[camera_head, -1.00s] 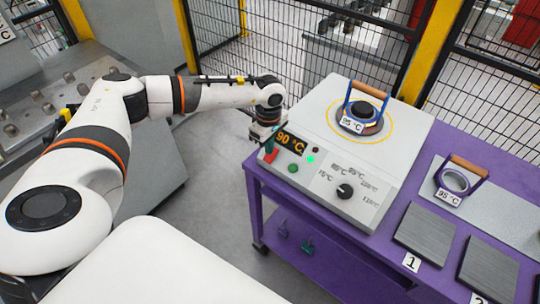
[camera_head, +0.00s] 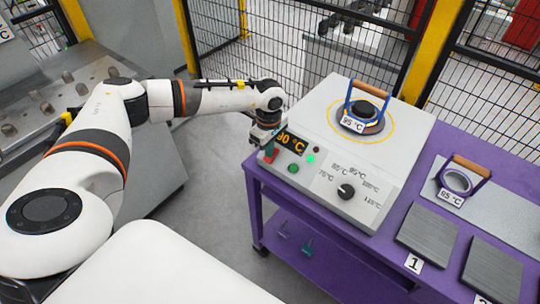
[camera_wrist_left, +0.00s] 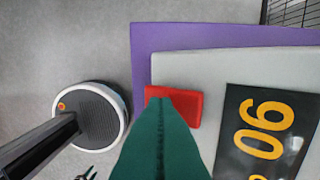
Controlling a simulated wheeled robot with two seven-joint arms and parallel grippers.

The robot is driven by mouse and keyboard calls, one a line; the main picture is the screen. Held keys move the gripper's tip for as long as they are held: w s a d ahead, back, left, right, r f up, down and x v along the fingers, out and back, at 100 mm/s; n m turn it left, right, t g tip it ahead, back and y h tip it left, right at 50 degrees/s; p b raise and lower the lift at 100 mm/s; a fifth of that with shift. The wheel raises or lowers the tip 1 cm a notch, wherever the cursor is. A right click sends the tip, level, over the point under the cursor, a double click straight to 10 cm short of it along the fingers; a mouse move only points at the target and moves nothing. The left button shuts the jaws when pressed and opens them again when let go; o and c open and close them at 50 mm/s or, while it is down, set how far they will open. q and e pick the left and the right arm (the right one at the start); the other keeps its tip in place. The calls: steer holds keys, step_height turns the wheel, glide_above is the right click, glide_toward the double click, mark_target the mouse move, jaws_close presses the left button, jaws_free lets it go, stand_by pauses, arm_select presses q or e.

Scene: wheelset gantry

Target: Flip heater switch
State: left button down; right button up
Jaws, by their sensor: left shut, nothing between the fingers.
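The heater (camera_head: 318,180) is a light grey box on a purple table, with a 90 °C display that also shows in the left wrist view (camera_wrist_left: 265,125). Its red switch (camera_wrist_left: 190,106) sits at the panel's left end, beside the display. My left gripper (camera_head: 269,151) is shut and empty, with its green fingers (camera_wrist_left: 160,101) pointing at the switch. The fingertips overlap part of the switch in the wrist view; I cannot tell whether they touch it. A green lamp (camera_head: 311,158) is lit on the panel.
A blue-framed ring with a 95 °C tag (camera_head: 353,125) stands on the heater. The panel also has a black dial (camera_head: 345,191) and green button (camera_head: 293,168). Fencing stands behind.

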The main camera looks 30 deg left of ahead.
arm_select(q)
steer(key=shift+s+f, duration=0.1)
steer(key=shift+f, duration=0.15)
steer(key=shift+r, duration=0.15)
steer(key=shift+r+p, duration=0.6)
steer(key=shift+r, duration=0.25)
step_height(320, 180, up, 5)
steer(key=p, duration=0.2)
steer(key=shift+p, duration=0.4)
